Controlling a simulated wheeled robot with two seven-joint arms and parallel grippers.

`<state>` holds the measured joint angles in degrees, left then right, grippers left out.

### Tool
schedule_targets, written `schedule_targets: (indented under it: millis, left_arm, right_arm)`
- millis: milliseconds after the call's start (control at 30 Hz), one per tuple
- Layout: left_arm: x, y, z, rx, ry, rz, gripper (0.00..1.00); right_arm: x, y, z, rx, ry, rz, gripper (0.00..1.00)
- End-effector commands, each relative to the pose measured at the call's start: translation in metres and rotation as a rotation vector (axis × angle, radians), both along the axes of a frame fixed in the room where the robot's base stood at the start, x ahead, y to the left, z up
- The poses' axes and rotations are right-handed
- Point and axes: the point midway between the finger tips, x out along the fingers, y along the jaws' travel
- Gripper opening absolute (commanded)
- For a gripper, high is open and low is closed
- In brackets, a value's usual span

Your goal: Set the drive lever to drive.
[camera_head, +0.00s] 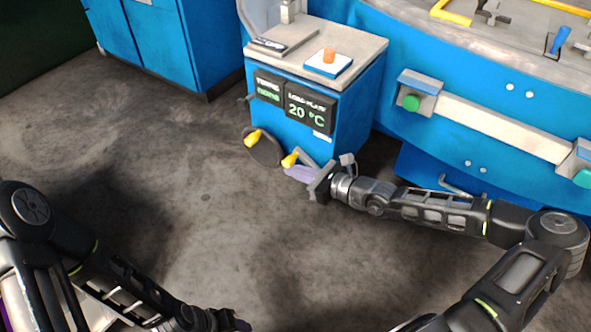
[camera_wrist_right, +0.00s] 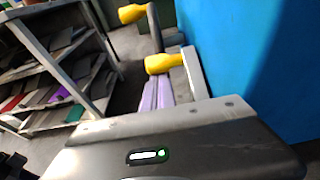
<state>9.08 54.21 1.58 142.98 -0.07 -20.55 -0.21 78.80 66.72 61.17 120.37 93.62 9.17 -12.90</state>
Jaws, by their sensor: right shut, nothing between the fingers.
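Two yellow-handled parts sit low on the front of a blue cabinet (camera_head: 330,90): a yellow grip (camera_head: 252,139) on a dark round wheel, and a lever with a yellow knob (camera_head: 290,159) on a grey arm, right of it. The near knob also shows in the right wrist view (camera_wrist_right: 165,63). No label tells me which is the drive lever. My right gripper (camera_head: 290,171), with purple fingers, is shut and empty, just below the right knob; contact cannot be told. My left gripper (camera_head: 238,325) is at the bottom edge, mostly cut off.
The cabinet's displays (camera_head: 308,108) include "20 °C". An orange button (camera_head: 329,55) is on its top. A large blue machine with a white bar (camera_head: 490,122), green buttons and a blue lever (camera_head: 559,40) stands at right. Shelves (camera_wrist_right: 60,70) show in the wrist view. The floor ahead is clear.

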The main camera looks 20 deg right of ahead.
Motion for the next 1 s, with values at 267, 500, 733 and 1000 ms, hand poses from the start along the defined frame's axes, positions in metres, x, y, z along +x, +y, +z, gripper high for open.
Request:
schedule_targets:
  millis: [267, 500, 733, 1000]
  left_arm:
    - [0.000, 0.000, 0.004, 0.000, 0.000, 0.000, 0.47]
    - [0.000, 0.000, 0.008, 0.000, 0.000, 0.000, 0.47]
    - [0.000, 0.000, 0.012, 0.000, 0.000, 0.000, 0.47]
    - [0.000, 0.000, 0.020, 0.000, 0.000, 0.000, 0.47]
  right_arm:
    - [0.000, 0.000, 0.002, 0.019, -0.022, 0.000, 0.00]
    - [0.000, 0.000, 0.004, 0.037, -0.045, -0.001, 0.00]
    - [0.000, 0.000, 0.007, 0.059, -0.073, 0.000, 0.00]
    - [-0.001, -0.001, 0.012, 0.133, -0.159, 0.000, 0.00]
